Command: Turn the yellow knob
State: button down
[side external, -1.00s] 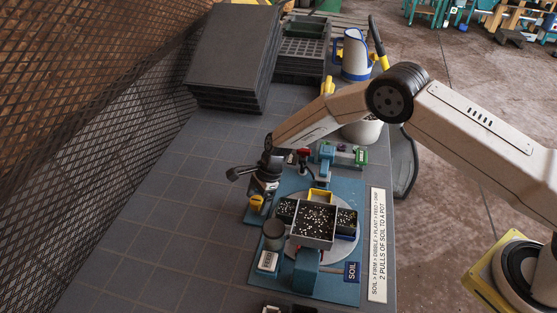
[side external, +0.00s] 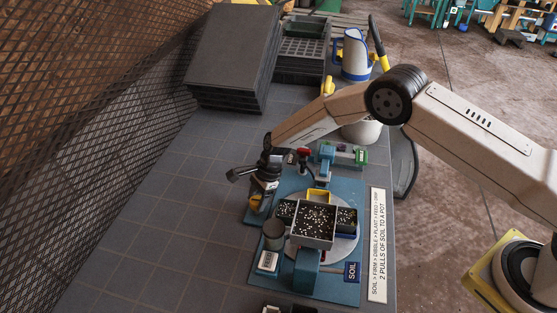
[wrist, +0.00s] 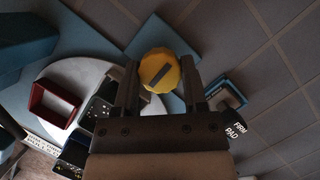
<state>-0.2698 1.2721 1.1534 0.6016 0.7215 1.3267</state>
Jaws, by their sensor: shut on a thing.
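The yellow knob (wrist: 160,70) sits between the two dark fingers of my gripper (wrist: 159,82) in the wrist view, with a dark bar mark across its face. In the side view the knob (side external: 256,199) shows in part at the left edge of the blue base (side external: 335,286), under my gripper (side external: 264,188). My gripper is shut on the knob from above. Its fingers hide part of the knob's sides.
A round light turntable (side external: 346,246) carries soil-filled pots (side external: 312,238) right of the knob. A red-topped post (side external: 304,154) is close behind. Open grey tabletop (side external: 165,215) lies to the left.

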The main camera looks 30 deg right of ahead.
jog(key=n+g, duration=0.1)
jog(key=n, duration=0.3)
jog(key=shift+w+g, duration=0.1)
jog(key=shift+g, duration=0.3)
jog(key=n+g+h, duration=0.1)
jog(key=n, duration=0.3)
jog(key=n+h, duration=0.1)
jog(key=n, duration=0.1)
jog(key=n+g, duration=0.1)
jog(key=n, duration=0.2)
jog(key=shift+w+a+h, duration=0.1)
jog(key=shift+h, duration=0.3)
jog(key=shift+n, duration=0.6)
jog(key=shift+n+g+h, duration=0.3)
jog(key=shift+n+h, duration=0.2)
jog(key=shift+n, duration=0.3)
jog(key=shift+c, duration=0.7)
grip_release()
jog(key=shift+m, duration=0.4)
